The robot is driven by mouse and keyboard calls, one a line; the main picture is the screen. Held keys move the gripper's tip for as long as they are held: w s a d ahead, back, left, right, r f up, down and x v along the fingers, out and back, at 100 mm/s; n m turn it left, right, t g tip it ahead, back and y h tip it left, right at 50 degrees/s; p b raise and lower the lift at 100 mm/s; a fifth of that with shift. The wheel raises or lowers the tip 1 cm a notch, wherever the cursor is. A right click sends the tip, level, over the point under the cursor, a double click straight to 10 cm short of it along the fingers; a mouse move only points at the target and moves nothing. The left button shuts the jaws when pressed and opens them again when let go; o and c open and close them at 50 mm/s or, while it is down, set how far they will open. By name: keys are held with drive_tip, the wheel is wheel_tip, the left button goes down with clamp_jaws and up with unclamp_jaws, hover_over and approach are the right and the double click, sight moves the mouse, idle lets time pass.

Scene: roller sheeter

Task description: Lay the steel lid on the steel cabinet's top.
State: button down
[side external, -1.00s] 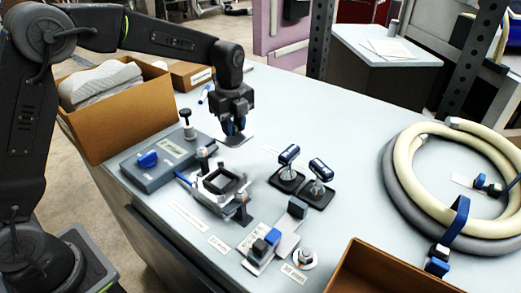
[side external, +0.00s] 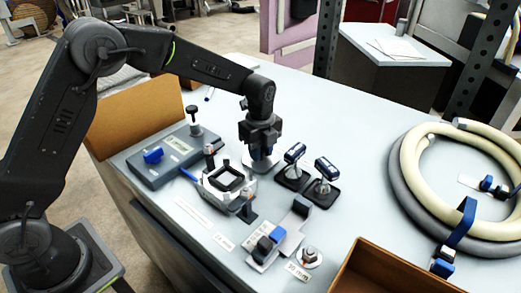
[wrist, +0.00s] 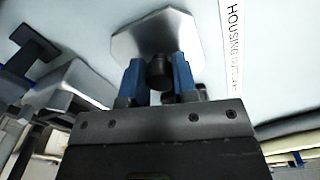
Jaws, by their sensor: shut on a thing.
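The steel lid (wrist: 155,34) is a flat, pale plate with cut corners and a dark knob in the wrist view. My gripper (wrist: 160,78) is shut on the knob with its blue fingertips. In the side view my gripper (side external: 262,152) points down, with the lid's pale edge (side external: 250,165) just under it. I cannot tell the gap between lid and table. A silver, square-topped housing (side external: 217,200) with a dark opening, which looks like the steel cabinet, stands just left of and in front of the lid. Its top is bare.
A grey box with a blue knob (side external: 148,172) lies to the left. Two blue-headed pieces on dark bases (side external: 294,175) stand close on the right. A small fixture with a blue block (side external: 280,240) is in front. A cardboard box (side external: 128,118) is behind left; coiled hose (side external: 400,190) lies right.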

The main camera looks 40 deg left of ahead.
drive_tip(key=c, duration=0.9)
unclamp_jaws()
drive_tip(key=shift+f, duration=0.15)
wheel_tip(320, 180, up, 12)
drive_tip(key=shift+r, duration=0.25)
drive_tip(key=s+a+r+n+t, duration=0.2)
drive_tip(key=s+a+r+n, duration=0.15)
drive_tip(key=s+n, duration=0.5)
drive_tip(key=s+a+r+n+t, duration=0.2)
drive_tip(key=s+r+n, duration=0.35)
drive_tip(key=s, duration=0.65)
drive_tip(key=s+f+n+t, duration=0.1)
drive_tip(key=s+f+n, duration=0.3)
drive_tip(key=s+n, duration=0.3)
drive_tip(key=shift+s+a+f+t, duration=0.3)
drive_tip(key=shift+s+f, duration=0.1)
drive_tip(key=shift+s, duration=0.3)
